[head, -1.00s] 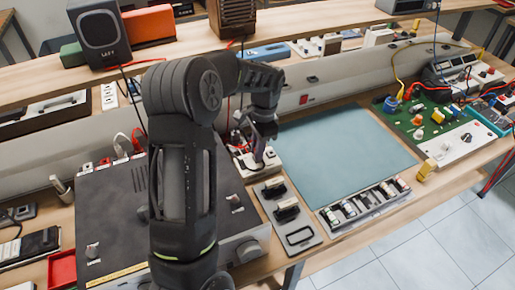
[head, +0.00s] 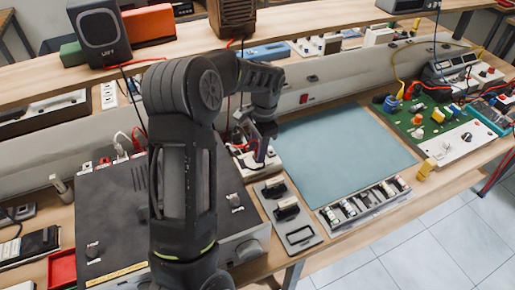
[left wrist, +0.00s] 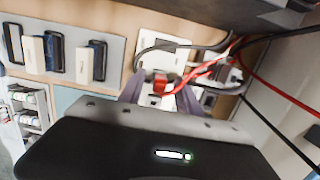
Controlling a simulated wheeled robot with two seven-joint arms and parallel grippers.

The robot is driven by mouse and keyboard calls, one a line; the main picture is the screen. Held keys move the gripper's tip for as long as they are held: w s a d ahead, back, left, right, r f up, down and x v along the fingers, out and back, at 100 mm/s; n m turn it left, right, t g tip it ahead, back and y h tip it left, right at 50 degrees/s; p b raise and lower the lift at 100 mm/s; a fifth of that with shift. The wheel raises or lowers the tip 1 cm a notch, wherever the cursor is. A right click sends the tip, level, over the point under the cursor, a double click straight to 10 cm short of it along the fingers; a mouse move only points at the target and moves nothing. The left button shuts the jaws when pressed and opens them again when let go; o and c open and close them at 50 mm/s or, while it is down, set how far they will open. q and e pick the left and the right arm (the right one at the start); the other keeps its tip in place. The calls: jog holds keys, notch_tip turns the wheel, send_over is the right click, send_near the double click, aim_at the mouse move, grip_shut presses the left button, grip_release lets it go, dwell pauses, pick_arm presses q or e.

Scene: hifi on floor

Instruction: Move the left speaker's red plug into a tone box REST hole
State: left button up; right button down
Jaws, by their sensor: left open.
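The left speaker (head: 97,32) is a dark box marked LEFT on the shelf, with red and black leads hanging below it. The tone box (head: 247,155) is a small white box on the bench, left of the teal mat. My left gripper (head: 260,150) is over it, fingers pointing down. In the left wrist view, my left gripper (left wrist: 160,94) is open, with a red plug (left wrist: 160,81) between or just beyond its fingertips; contact is unclear. Red and black leads cross beside it. The REST holes cannot be made out. My right gripper is not in view.
A large grey hifi unit (head: 118,208) stands left of the tone box, partly behind my arm. A grey panel with black parts (head: 299,236) lies in front. The teal mat (head: 340,150) is clear. A green circuit board (head: 425,118) is at right.

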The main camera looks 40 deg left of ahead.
pick_arm(q)
jog(key=shift+r, duration=0.1)
jog(key=r+p, duration=0.4)
jog(key=r, duration=0.1)
jog(key=r+p, duration=0.1)
jog(key=r, duration=0.1)
jog(key=shift+w+d+r+p, duration=0.25)
jog(key=shift+w+p, duration=0.15)
jog(key=shift+r, duration=0.1)
jog(key=shift+r+p, duration=0.45)
jog(key=shift+r, duration=1.95)
